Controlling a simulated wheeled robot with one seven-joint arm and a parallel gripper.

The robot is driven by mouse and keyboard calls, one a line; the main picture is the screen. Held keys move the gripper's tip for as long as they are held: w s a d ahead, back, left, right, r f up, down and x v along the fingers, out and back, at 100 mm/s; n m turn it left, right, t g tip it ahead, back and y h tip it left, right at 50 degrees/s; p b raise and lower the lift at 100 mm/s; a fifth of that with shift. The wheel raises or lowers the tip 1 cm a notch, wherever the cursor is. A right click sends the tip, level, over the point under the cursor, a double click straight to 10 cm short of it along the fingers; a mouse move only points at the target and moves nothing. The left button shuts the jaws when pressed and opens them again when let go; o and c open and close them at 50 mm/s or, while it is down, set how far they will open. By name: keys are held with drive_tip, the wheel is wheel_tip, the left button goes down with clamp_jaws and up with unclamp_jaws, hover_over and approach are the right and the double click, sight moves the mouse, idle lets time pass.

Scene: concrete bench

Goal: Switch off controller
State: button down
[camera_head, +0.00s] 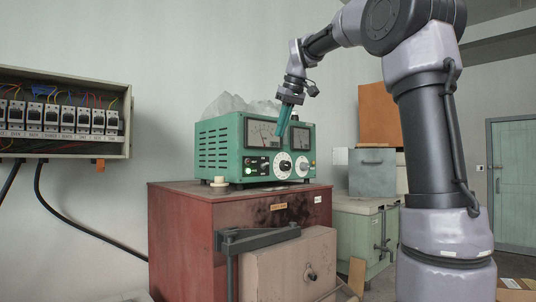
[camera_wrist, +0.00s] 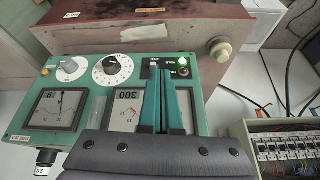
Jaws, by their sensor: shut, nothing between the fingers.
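The controller (camera_head: 222,147) is a green metal box with two gauges and two round dials. It also shows from above in the wrist view (camera_wrist: 78,86). A black switch panel (camera_head: 257,165) sits low on its front, left of the dials, and a green lamp (camera_head: 249,171) on it is lit. The lamp also glows in the wrist view (camera_wrist: 182,61). My gripper (camera_head: 282,130) is shut and empty, its teal fingers pointing down in front of the gauges. In the wrist view its fingertips (camera_wrist: 160,70) overlap the switch panel's edge and hide part of it; contact cannot be told.
The controller stands on a dark red cabinet (camera_head: 190,225), with a cream round knob (camera_head: 219,182) on its top at left. A breaker box (camera_head: 70,145) with cables hangs on the left wall. A pale green cabinet (camera_head: 352,235) stands at right.

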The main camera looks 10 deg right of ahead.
sight(268, 163)
drive_tip(key=shift+n, duration=0.7)
drive_tip(key=w, duration=0.1)
drive_tip(key=w+r, duration=0.1)
drive_tip(key=w, duration=0.2)
drive_tip(key=shift+w+a+r, duration=0.2)
drive_tip(key=shift+w+r, duration=0.05)
drive_tip(key=shift+r, duration=0.05)
drive_tip(key=x, duration=1)
drive_tip(key=shift+s+a, duration=0.1)
drive_tip(key=shift+s+d+f+t+y, duration=0.25)
drive_tip(key=shift+s+f+t+y, duration=0.1)
drive_tip(key=shift+t+y, duration=0.3)
drive_tip(key=shift+s+f+t, duration=0.1)
drive_tip(key=shift+s+t, duration=0.05)
drive_tip(key=shift+t, duration=0.3)
drive_tip(key=shift+s+d+f, duration=0.2)
drive_tip(key=shift+s+f, duration=0.05)
drive_tip(key=shift+f, duration=0.2)
drive_tip(key=shift+r, duration=0.2)
